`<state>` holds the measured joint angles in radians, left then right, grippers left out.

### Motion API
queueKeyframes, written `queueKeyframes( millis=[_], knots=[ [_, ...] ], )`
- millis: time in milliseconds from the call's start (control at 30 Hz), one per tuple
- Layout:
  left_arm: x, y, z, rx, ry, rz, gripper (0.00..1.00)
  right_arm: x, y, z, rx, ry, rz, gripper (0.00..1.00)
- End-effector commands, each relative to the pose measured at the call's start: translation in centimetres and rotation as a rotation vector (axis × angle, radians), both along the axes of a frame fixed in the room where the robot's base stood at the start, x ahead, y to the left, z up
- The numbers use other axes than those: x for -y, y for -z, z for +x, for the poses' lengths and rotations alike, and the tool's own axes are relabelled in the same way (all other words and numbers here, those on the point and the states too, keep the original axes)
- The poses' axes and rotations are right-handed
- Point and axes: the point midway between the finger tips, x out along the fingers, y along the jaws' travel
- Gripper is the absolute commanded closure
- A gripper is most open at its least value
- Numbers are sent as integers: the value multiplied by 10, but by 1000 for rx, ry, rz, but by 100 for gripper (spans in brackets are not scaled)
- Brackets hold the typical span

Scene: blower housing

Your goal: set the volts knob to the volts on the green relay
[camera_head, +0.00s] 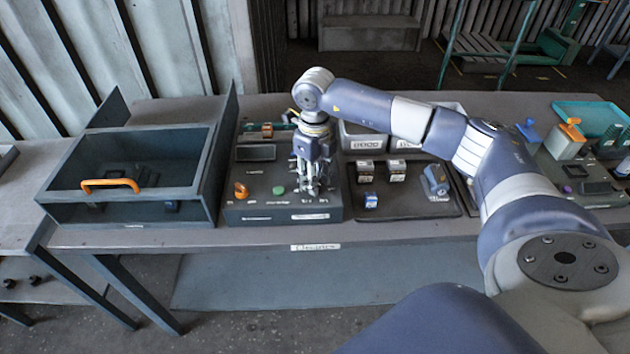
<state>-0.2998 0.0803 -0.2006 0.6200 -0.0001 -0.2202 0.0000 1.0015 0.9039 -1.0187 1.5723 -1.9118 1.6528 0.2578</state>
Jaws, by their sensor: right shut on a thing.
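A grey control panel (246,212) stands on the table left of centre. It carries an orange knob (240,190), a green button (279,190) and a dark display (256,153). My right gripper (313,192) points down over the right part of the panel, shut on a small knob there that its fingers hide. I take this as the volts knob; its setting cannot be read. Small relay-like blocks stand on the dark tray (415,206) right of the panel, one of them blue (371,200). Which is the green relay, and its marking, I cannot tell. My left gripper is not in view.
A dark open-topped box with an orange handle (110,184) stands left of the panel. White bins (365,140) are behind the tray. More devices and a teal tray (590,112) lie at the far right, beyond my right arm. The table's front strip is clear.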

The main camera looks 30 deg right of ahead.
Motion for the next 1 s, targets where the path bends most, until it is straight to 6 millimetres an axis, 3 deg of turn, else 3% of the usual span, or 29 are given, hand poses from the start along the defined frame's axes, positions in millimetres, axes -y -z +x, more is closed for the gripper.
queueKeyframes(
  millis=[400, 1000],
  knots=[
    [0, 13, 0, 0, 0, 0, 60, 0, 0, 1, 2, 260, 1, 96],
    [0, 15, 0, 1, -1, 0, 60, 0, -1, 1, 3, 328, 1, 96]
  ],
)
